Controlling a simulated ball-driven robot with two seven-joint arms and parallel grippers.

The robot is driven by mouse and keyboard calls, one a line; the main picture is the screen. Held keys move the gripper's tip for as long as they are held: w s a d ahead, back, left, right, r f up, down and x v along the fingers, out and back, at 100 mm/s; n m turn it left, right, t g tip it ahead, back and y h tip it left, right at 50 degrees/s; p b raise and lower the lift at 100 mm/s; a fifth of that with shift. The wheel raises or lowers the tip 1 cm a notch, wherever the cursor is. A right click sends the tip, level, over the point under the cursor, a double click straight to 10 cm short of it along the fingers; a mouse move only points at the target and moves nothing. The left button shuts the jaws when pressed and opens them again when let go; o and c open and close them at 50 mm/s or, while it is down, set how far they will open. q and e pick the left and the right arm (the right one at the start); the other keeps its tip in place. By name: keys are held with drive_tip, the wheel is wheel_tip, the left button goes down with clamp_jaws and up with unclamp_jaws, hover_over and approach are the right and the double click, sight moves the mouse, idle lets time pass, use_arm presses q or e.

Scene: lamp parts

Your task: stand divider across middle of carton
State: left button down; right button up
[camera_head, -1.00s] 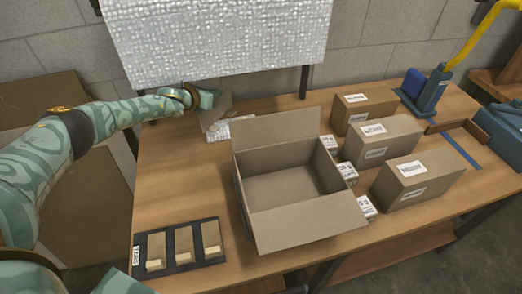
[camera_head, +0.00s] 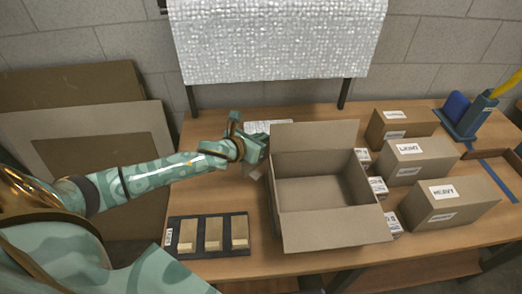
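The open cardboard carton (camera_head: 333,233) stands on the table with its flaps folded outward. Its inside looks empty. My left gripper (camera_head: 252,150) is just left of the carton's back left corner, at about rim height. A small tan cardboard panel, the divider (camera_head: 255,170), shows beneath the fingers, which appear shut on it. Most of the divider is hidden by the gripper, and the fingertips are hard to make out. My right gripper is not in view.
A black tray (camera_head: 207,253) with several tan blocks lies at the front left. Small white-labelled boxes (camera_head: 378,187) stand against the carton's right side, with larger boxes, one marked HEAVY (camera_head: 450,203), beyond. A white labelled item (camera_head: 262,127) lies behind the gripper.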

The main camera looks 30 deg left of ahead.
use_arm(q)
wheel_tip(320, 180, down, 4)
drive_tip(key=shift+f+b, duration=0.25)
drive_tip(key=shift+b, duration=0.5)
drive_tip(key=shift+s+d+f, duration=0.1)
drive_tip(key=shift+s+f, duration=0.05)
drive_tip(key=shift+f, duration=0.05)
drive_tip(key=c, duration=1.6)
unclamp_jaws()
drive_tip(key=shift+r, duration=0.1)
